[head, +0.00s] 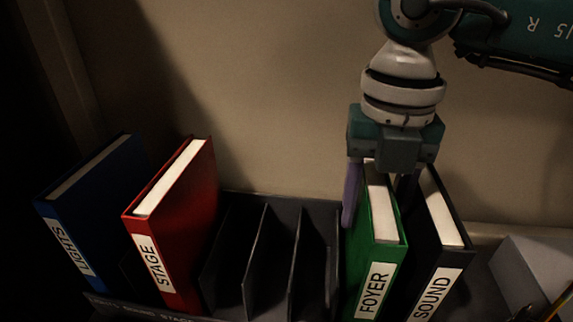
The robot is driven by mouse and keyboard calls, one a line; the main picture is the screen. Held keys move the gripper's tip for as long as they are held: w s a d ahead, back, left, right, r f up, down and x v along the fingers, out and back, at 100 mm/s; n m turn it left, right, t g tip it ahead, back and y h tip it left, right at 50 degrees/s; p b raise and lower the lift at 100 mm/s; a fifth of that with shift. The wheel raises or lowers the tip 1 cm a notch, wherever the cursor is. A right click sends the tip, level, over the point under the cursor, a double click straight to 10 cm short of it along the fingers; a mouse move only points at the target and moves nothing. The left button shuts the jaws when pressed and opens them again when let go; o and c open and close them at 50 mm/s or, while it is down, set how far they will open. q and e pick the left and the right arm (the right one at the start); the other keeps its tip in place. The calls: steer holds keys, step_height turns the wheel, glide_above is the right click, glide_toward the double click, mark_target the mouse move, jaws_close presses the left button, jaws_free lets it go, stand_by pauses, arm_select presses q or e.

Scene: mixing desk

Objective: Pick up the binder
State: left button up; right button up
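Several labelled binders stand in a dark rack (230,204). The task line does not say which binder is meant. My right gripper (379,205) points down over the green binder marked FOYER (383,255). One purple finger is beside its left cover, and the other is partly hidden between it and the black binder marked SOUND (443,238). The fingers look apart, with a small gap on the right side. The green binder stands in its slot. A red binder marked STAGE (180,230) and a blue binder marked LIGHTS (88,205) stand at the left. My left gripper is not in view.
Empty slots with thin dark dividers (256,255) lie between the red and green binders. A wall (270,90) rises close behind the rack. A grey box-like object (540,262) is at the lower right. The far left is very dark.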

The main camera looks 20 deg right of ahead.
steer(key=shift+c, duration=0.2)
jaws_close()
steer(key=shift+r, duration=0.1)
stand_by(1.0)
